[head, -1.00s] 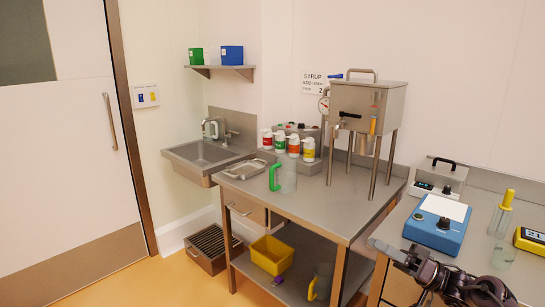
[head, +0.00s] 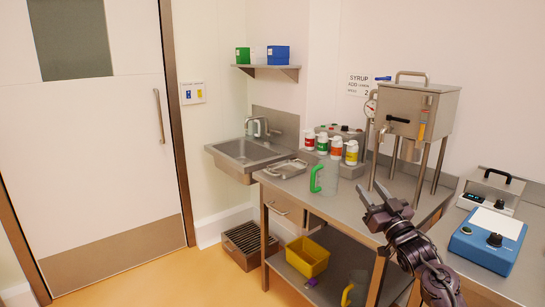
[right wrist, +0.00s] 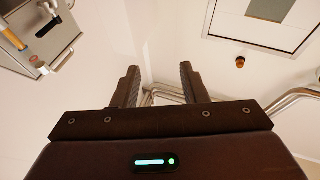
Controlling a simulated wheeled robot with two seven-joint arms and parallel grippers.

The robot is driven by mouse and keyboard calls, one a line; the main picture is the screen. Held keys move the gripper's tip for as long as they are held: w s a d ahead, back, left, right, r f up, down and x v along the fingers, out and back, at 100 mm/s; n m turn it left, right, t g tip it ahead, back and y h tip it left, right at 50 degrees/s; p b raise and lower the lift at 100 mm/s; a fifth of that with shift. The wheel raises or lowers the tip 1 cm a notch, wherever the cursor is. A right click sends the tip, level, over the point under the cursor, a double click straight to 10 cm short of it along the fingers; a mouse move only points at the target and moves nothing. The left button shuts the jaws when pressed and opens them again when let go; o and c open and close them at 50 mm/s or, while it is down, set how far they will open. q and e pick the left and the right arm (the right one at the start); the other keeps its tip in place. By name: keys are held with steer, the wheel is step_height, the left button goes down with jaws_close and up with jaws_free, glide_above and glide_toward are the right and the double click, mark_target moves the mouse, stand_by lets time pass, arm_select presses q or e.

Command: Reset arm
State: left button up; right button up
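My right gripper (head: 378,198) is in the head view at the lower right, in front of the steel table's right part. In the right wrist view its two fingers (right wrist: 160,88) stand apart with nothing between them, so it is open and empty. My left gripper is in neither view. The steel hopper (head: 415,105) on tall legs stands on the table, and its corner also shows at the upper left of the right wrist view (right wrist: 62,62). A clear jug with a green handle (head: 326,178) stands on the table, left of my right gripper.
Several capped bottles (head: 336,146) stand behind the jug. A steel sink (head: 245,155) is left of the table (head: 290,186). A yellow bin (head: 307,256) is on the lower shelf. A blue scale (head: 487,240) is at the right. Open floor lies at the lower left.

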steer(key=w+d+f+g+h, duration=0.2)
steer(key=d+f+h, duration=0.5)
steer(key=d+h, duration=0.1)
steer(key=s+a+f+g, duration=0.1)
steer(key=s+f+g, duration=0.3)
steer(key=f, duration=0.9)
steer(key=s+a+f+m+g, duration=0.1)
steer(key=s+f, duration=0.5)
steer(key=f, duration=0.8)
steer(key=s+a+f+g, duration=0.1)
steer(key=s+f+g, duration=0.3)
steer(key=f, duration=0.9)
steer(key=s+a+f+g+y, duration=0.1)
steer(key=s+a+f+g, duration=0.1)
steer(key=s+f, duration=0.95)
steer(key=s+a+f+g, duration=0.25)
steer(key=s+f, duration=0.65)
steer(key=s, duration=0.5)
steer(key=s+a+f+g, duration=0.1)
steer(key=s+f, duration=0.3)
steer(key=s, duration=0.9)
steer(key=s+a+f+g, duration=0.2)
steer(key=s+f+g, duration=0.1)
steer(key=s, duration=1.1)
steer(key=shift+f+m+g, duration=0.3)
steer(key=shift+f+g, duration=0.05)
steer(key=shift+f, duration=0.15)
steer(key=shift+a, duration=0.1)
